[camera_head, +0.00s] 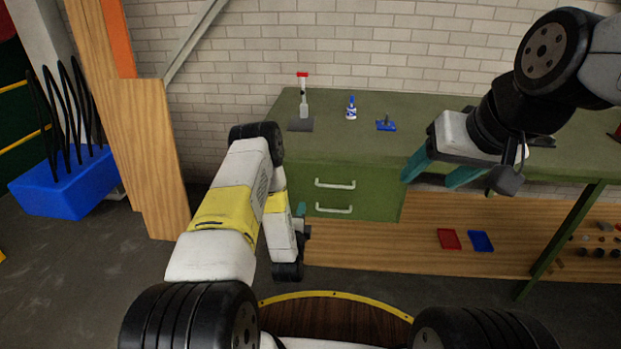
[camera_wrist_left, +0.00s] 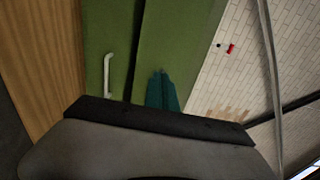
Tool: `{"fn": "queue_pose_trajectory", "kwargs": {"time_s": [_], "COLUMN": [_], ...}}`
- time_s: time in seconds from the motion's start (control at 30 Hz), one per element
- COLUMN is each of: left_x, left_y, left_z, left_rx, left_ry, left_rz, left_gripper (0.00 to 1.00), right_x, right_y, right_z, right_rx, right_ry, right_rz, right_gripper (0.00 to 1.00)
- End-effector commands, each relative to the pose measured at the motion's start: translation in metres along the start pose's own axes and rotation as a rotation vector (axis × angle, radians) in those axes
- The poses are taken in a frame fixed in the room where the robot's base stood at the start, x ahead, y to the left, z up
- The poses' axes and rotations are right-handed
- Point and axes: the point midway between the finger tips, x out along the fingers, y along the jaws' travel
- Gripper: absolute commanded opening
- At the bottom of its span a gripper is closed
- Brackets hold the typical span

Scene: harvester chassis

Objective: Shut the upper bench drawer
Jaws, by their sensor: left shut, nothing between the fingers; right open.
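The green bench (camera_head: 345,145) has two drawers, one above the other, each with a white bar handle. The upper bench drawer (camera_head: 363,174) looks nearly flush in the head view; I cannot tell whether a small gap remains. The lower drawer (camera_head: 375,210) is below it. My left gripper (camera_head: 301,209) is at the left end of the drawer fronts. In the left wrist view its teal fingers (camera_wrist_left: 162,88) are together and empty, against a green panel; contact is unclear. One white handle (camera_wrist_left: 107,75) shows to their left. My right gripper (camera_head: 438,173) is open and empty, right of the drawers.
A red-capped bottle (camera_head: 303,100), a small blue-and-white bottle (camera_head: 351,108) and a blue item (camera_head: 386,124) stand on the bench top. Red (camera_head: 449,239) and blue (camera_head: 481,241) trays lie on the lower wooden shelf. A blue box (camera_head: 65,188) is at far left.

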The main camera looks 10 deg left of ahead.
Motion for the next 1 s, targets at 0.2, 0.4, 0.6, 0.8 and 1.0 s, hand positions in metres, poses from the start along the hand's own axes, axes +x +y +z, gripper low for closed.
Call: {"fn": "queue_pose_trajectory", "kwargs": {"time_s": [0.2,0.4,0.6,0.8,1.0], "left_x": [0.013,0.053,0.096,0.125,0.137], "left_y": [-0.003,-0.005,-0.005,-0.005,-0.005], "left_z": [0.006,0.007,0.007,0.007,0.006], "left_rx": [0.002,0.001,0.001,0.001,0.002], "left_ry": [-0.017,-0.017,-0.016,-0.015,-0.013], "left_rz": [-0.022,-0.023,-0.022,-0.019,-0.018], "left_gripper": [0.0,0.0,0.0,0.0,0.0], "right_x": [0.0,0.0,0.0,0.0,0.0], "right_y": [0.0,0.0,0.0,0.0,0.0], "right_z": [0.0,0.0,0.0,0.0,0.0], "right_rx": [0.0,0.0,0.0,0.0,0.0], "right_ry": [0.0,0.0,0.0,0.0,0.0], "right_rz": [0.0,0.0,0.0,0.0,0.0], "right_gripper": [0.62,0.62,0.62,0.62,0.62]}}
